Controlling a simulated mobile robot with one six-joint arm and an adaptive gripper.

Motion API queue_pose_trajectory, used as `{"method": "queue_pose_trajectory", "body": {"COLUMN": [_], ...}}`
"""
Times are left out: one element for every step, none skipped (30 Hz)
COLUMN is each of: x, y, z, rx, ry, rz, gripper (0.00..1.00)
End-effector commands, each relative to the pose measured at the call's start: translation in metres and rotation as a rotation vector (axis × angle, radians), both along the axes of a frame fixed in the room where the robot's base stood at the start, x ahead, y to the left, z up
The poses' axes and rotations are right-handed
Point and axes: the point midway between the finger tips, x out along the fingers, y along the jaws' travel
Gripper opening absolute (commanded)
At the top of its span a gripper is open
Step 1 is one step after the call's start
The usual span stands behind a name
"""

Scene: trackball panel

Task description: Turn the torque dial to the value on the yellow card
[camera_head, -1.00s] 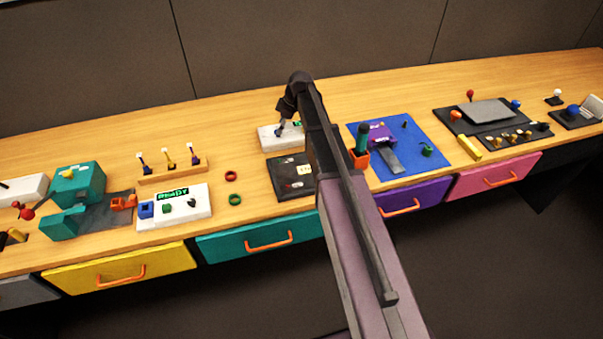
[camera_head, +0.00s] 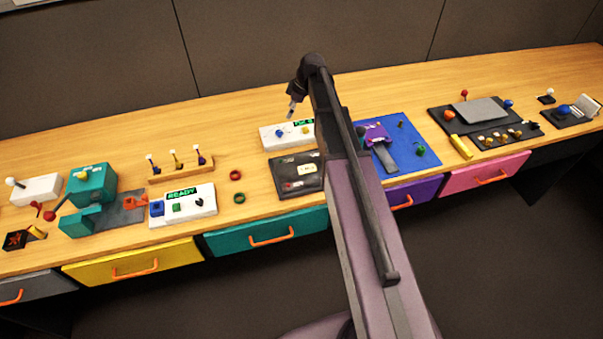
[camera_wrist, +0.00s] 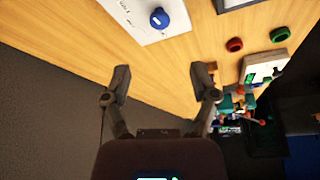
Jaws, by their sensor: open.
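A white panel (camera_head: 270,143) at the back middle of the bench carries a blue dial (camera_head: 280,133), a second, yellowish knob (camera_head: 305,131) and a green-lit display (camera_head: 303,122) whose text is too small to read. The blue dial also shows in the wrist view (camera_wrist: 159,18), at the top. I cannot read which knob is labelled torque.
A red ring (camera_head: 235,175) and a green ring (camera_head: 239,198) lie left of the black panel. A white box with a READY display (camera_head: 184,192) stands further left. A blue mat (camera_head: 405,152) with a purple device lies right, partly behind my arm. Bare wood lies behind the panels.

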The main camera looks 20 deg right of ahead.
Motion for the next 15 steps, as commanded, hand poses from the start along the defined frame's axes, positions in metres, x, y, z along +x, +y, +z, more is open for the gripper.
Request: {"method": "queue_pose_trajectory", "body": {"x": [-0.001, -0.001, -0.002, -0.002, -0.003, -0.003, -0.003, -0.004, -0.004, -0.005, -0.005, -0.013, -0.017, -0.021, -0.025], "y": [-0.002, -0.003, -0.004, -0.005, -0.006, -0.007, -0.008, -0.009, -0.01, -0.011, -0.012, -0.008, -0.007, -0.005, -0.003], "z": [0.009, 0.011, 0.015, 0.017, 0.019, 0.022, 0.024, 0.027, 0.03, 0.032, 0.033, 0.026, 0.024, 0.023, 0.022], "rx": [0.0, 0.0, 0.0, 0.0, 0.0, 0.0, 0.0, 0.0, 0.0, 0.0, 0.0, -0.003, -0.007, -0.008, -0.011], "ry": [0.0, 0.0, 0.0, 0.0, 0.0, 0.0, 0.0, 0.0, 0.0, 0.0, 0.0, 0.013, 0.021, 0.029, 0.038], "rz": [-0.001, -0.001, -0.001, -0.001, -0.001, -0.001, -0.001, -0.001, 0.0, 0.0, -0.001, -0.02, -0.034, -0.049, -0.067], "gripper": [0.76, 0.76, 0.76, 0.76, 0.76, 0.76, 0.76, 0.76, 0.76, 0.76, 0.76, 0.76, 0.76, 0.76, 0.76]}}
